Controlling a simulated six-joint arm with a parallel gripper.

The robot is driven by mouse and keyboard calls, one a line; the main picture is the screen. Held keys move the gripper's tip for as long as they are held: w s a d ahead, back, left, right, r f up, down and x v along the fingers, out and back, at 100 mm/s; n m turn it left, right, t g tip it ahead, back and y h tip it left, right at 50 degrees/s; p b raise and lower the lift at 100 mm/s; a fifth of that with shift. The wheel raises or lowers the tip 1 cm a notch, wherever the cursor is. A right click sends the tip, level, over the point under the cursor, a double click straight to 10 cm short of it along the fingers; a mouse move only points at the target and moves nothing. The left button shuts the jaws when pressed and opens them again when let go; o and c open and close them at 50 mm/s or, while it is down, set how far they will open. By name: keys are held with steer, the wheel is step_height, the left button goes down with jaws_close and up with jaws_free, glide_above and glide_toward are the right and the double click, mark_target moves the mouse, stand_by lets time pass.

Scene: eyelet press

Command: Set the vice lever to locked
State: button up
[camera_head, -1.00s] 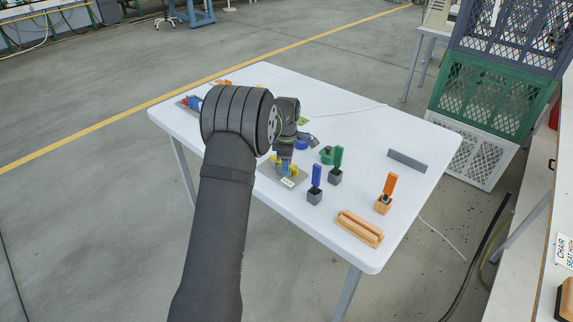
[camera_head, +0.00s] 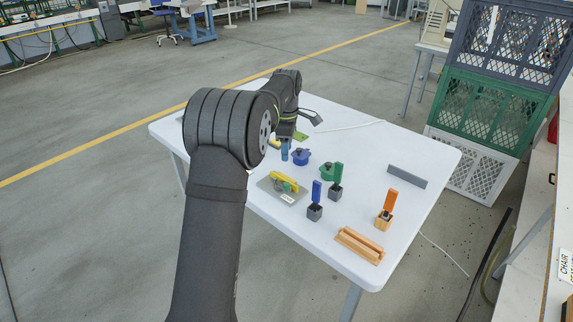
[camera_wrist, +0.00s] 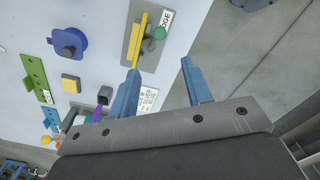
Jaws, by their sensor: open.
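My gripper (camera_wrist: 160,68) is open in the wrist view, with two blue fingers apart and nothing between them. In the head view my gripper (camera_head: 285,152) hangs above the table, behind a grey plate (camera_head: 272,187) with a yellow bar (camera_head: 285,180) and a green knob. That bar also shows in the wrist view (camera_wrist: 139,40), beyond the left fingertip. A second labelled plate (camera_wrist: 148,99) lies partly behind the left finger, beside a dark block (camera_wrist: 104,95) and a purple-and-teal part (camera_wrist: 97,115). I cannot tell for certain which part is the vice lever.
A blue round part (camera_head: 301,156), a green round part (camera_head: 327,171), blue-handled (camera_head: 316,192), green-handled (camera_head: 338,176) and orange-handled (camera_head: 389,203) tools, a wooden block (camera_head: 359,245) and a grey bar (camera_head: 407,176) stand on the white table (camera_head: 420,150).

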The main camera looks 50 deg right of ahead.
mark_target(286, 184)
step_height(286, 184, up, 4)
stand_by(0.5)
step_height(286, 184, down, 18)
steer(key=shift+r, duration=0.2)
stand_by(0.3)
steer(key=shift+f, duration=0.1)
steer(key=shift+w+a+m, duration=0.15)
steer(key=shift+a+m, duration=0.2)
steer(key=shift+m, duration=0.55)
steer(key=shift+w+a+m, duration=0.1)
steer(key=shift+a+m, duration=0.2)
steer(key=shift+m, duration=0.6)
stand_by(0.9)
